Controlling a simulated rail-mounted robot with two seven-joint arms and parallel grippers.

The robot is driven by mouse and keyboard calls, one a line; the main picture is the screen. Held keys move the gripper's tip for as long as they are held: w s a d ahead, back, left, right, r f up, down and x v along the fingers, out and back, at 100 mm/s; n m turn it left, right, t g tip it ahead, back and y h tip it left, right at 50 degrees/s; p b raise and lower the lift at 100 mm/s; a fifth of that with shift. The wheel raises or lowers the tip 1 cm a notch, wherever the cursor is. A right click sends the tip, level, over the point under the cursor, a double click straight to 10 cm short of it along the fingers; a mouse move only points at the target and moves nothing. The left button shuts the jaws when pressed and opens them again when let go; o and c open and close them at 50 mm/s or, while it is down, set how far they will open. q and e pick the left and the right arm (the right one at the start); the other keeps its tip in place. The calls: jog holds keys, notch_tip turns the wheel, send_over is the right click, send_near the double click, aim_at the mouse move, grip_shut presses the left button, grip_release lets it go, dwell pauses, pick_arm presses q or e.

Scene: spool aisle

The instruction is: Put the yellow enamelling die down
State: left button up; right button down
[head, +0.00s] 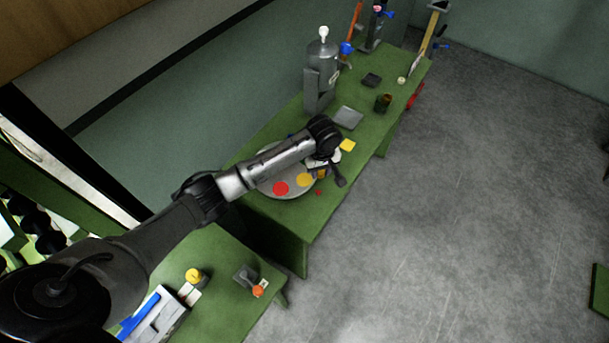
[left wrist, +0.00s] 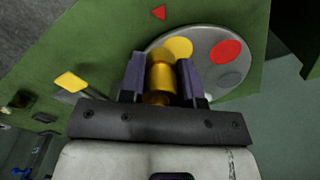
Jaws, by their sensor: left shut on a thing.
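My left gripper (head: 328,177) is shut on the yellow enamelling die (left wrist: 160,74), a gold-yellow cylinder with a narrower waist, between two dark fingers in the left wrist view. In the head view only a small part of the die (head: 322,173) shows. The gripper is over the right part of a round grey plate (head: 268,186) on the green bench. The plate has a red spot (head: 280,188), a yellow spot (head: 304,180) and a darker grey spot (left wrist: 229,79). The gap between die and plate cannot be judged. My right gripper is not in view.
Farther back stand a grey cylinder (head: 321,75), a flat grey pad (head: 347,117) and a dark jar (head: 383,103). A nearer green table (head: 225,310) holds a yellow-topped object (head: 193,275).

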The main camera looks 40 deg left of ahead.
pick_arm(q)
send_over(304, 179)
notch_tip(304, 179, down, 4)
jog(key=shift+r, duration=0.2)
jog(key=shift+f+b, duration=0.5)
jog(key=shift+f, duration=1.4)
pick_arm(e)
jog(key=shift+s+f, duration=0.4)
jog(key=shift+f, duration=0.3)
pick_arm(q)
jog(key=shift+f, duration=0.2)
jog(key=o, duration=0.9)
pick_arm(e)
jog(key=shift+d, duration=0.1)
pick_arm(q)
jog(key=shift+r, duration=0.1)
notch_tip(304, 179, up, 12)
jog(key=shift+r+p, duration=0.1)
jog(key=shift+p, duration=0.75)
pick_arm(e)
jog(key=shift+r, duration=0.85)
